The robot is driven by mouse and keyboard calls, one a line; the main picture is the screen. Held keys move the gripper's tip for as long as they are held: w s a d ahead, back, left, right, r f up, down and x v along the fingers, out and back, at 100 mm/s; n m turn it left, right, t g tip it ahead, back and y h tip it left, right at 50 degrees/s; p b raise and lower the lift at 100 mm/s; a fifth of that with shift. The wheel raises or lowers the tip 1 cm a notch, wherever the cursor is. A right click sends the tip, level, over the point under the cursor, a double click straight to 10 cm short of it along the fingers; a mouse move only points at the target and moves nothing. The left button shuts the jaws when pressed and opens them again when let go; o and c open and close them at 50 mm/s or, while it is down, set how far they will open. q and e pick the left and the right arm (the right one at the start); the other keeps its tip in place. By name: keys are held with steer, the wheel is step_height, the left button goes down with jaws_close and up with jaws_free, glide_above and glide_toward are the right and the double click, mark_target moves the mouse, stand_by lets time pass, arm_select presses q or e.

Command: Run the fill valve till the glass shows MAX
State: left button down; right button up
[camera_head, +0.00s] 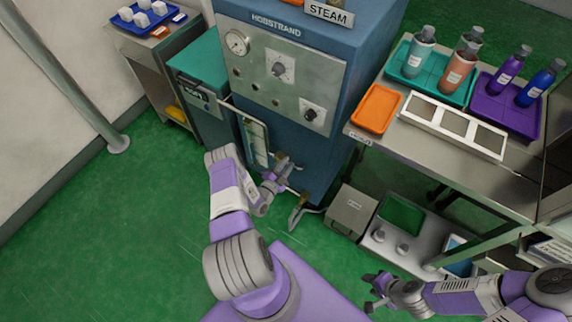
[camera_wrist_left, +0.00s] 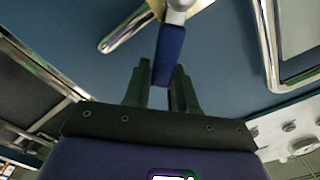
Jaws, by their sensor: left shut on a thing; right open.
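The blue steam cabinet (camera_head: 345,75) stands ahead of me. Its sight glass (camera_head: 257,143) is a framed upright panel low on the front; I cannot read its level or a MAX mark. My left gripper (camera_head: 283,172) is at the cabinet's lower front, just right of the glass. In the left wrist view, the left gripper (camera_wrist_left: 168,95) is shut on a blue valve handle (camera_wrist_left: 170,52) below a pale valve body (camera_wrist_left: 178,12). In the head view my gripper largely hides this valve. My right gripper (camera_head: 374,291) is open and empty, low at the right.
A second valve (camera_head: 298,210) with a pipe sits low on the cabinet. A grey box (camera_head: 353,208) stands right of it. The steel table (camera_head: 455,150) at right carries trays and bottles. The green floor (camera_head: 130,220) at left is clear.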

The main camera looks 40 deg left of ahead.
arm_select(q)
steer(key=c, duration=1)
jaws_free()
steer(key=s+d+p, duration=0.1)
steer(key=s+p, duration=0.1)
steer(key=s, duration=0.5)
steer(key=shift+s+d, duration=0.15)
steer(key=shift+s, duration=0.15)
